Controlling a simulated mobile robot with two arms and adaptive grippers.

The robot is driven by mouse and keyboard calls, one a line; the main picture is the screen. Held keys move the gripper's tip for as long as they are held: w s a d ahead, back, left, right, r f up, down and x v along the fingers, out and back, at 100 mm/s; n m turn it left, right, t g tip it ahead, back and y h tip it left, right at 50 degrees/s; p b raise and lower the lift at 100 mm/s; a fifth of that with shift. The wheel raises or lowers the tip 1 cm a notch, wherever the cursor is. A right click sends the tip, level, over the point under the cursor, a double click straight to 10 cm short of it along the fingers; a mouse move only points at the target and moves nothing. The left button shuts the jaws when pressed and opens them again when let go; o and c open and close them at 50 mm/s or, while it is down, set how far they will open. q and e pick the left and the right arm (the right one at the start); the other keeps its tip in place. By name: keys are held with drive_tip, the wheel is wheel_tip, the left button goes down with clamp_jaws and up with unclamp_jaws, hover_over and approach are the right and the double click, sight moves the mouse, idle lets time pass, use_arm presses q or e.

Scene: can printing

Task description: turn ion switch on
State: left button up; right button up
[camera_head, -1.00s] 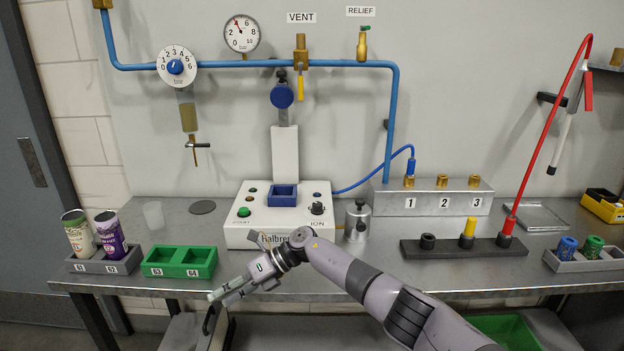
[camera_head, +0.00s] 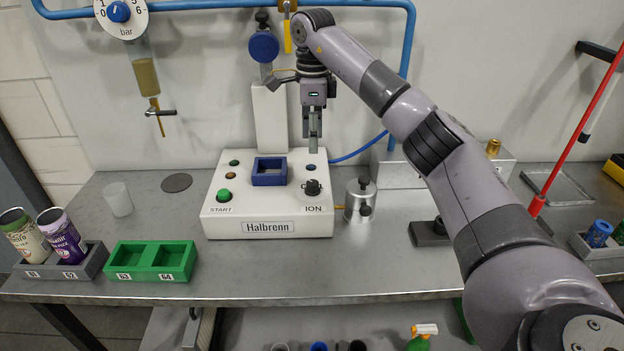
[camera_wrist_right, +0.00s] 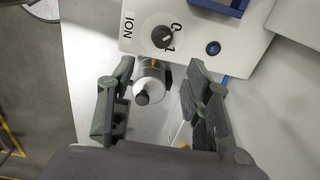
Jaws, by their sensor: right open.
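The ION switch (camera_head: 312,187) is a black rotary knob at the right side of the white Halbrenn machine (camera_head: 218,211). In the right wrist view the knob (camera_wrist_right: 162,37) sits on a white dial marked 0 and 1, and its pale line points toward the upper right, near the 0. My right gripper (camera_head: 313,150) points down above the machine's back right part, above and behind the knob, not touching it. In the wrist view its two fingers (camera_wrist_right: 160,82) are spread apart with nothing held. My left gripper is not in view.
A metal cylinder (camera_head: 359,200) with a black knob stands just right of the machine. A blue square holder (camera_head: 270,179) and the green START button (camera_head: 224,195) are on the machine's top. A blue hose (camera_head: 358,151) runs behind. Cans stand in a grey rack (camera_head: 92,262) at left.

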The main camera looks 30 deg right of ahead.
sight(312, 182)
wheel_tip(312, 182, down, 12)
drive_tip(key=shift+w+d+r+p, duration=0.15)
drive_tip(key=shift+r+p, duration=0.1)
drive_tip(key=shift+p, duration=0.8)
drive_tip(key=shift+f, duration=0.5)
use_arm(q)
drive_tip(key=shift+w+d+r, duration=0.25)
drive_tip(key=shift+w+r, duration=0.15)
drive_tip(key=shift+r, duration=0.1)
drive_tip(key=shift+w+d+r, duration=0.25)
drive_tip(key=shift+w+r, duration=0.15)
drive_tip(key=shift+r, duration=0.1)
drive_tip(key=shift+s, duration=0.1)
use_arm(e)
drive_tip(key=shift+c, duration=0.6)
clamp_jaws()
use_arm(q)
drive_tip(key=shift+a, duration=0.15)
